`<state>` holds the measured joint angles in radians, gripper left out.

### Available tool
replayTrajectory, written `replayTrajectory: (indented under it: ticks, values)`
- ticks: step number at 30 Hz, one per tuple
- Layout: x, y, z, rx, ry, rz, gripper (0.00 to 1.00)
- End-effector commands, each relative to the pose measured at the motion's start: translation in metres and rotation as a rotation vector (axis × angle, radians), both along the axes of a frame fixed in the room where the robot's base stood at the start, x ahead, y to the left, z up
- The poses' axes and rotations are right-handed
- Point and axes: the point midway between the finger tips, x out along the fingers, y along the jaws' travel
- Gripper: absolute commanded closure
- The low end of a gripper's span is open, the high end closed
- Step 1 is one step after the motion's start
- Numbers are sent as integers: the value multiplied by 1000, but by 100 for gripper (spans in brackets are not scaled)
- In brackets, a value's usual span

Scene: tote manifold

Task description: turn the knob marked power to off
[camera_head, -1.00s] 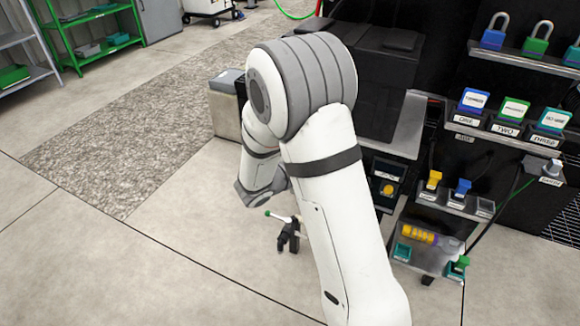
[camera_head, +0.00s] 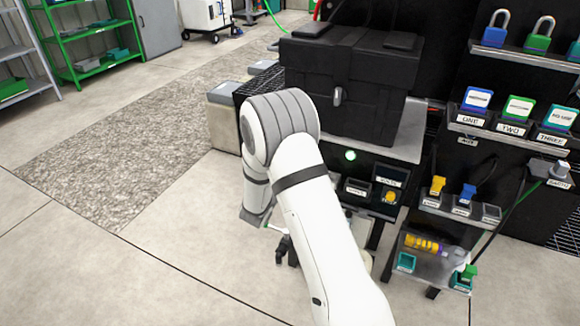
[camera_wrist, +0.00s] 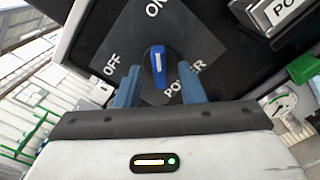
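The power knob (camera_wrist: 157,68) is blue with a white pointer line, on a dark grey plate (camera_wrist: 195,42) lettered ON, OFF and POWER in the wrist view. Its line points up in the picture, toward ON; OFF is to the left. My gripper (camera_wrist: 160,88) is open, with one blue-grey finger on each side of the knob. Gaps show between the knob and both fingers in this view; how deep the fingers reach is unclear. In the head view my arm hides the knob.
A framed white label (camera_wrist: 285,12) starting "PO" and a green part (camera_wrist: 303,68) are right of the plate. In the head view, a lit green lamp (camera_head: 350,155), a yellow knob (camera_head: 389,197) and a black case (camera_head: 345,85) are near my arm. Open floor lies left.

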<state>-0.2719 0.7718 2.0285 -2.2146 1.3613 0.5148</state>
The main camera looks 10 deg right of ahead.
Motion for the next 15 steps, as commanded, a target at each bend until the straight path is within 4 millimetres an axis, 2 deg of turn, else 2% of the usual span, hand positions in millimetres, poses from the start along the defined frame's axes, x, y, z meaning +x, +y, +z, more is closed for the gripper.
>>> replayTrajectory:
  ticks: [8, 15]
  values:
    - [2, -2, 0, 0, 0, 0, 65]
    - [2, -2, 0, 0, 1, -1, 83]
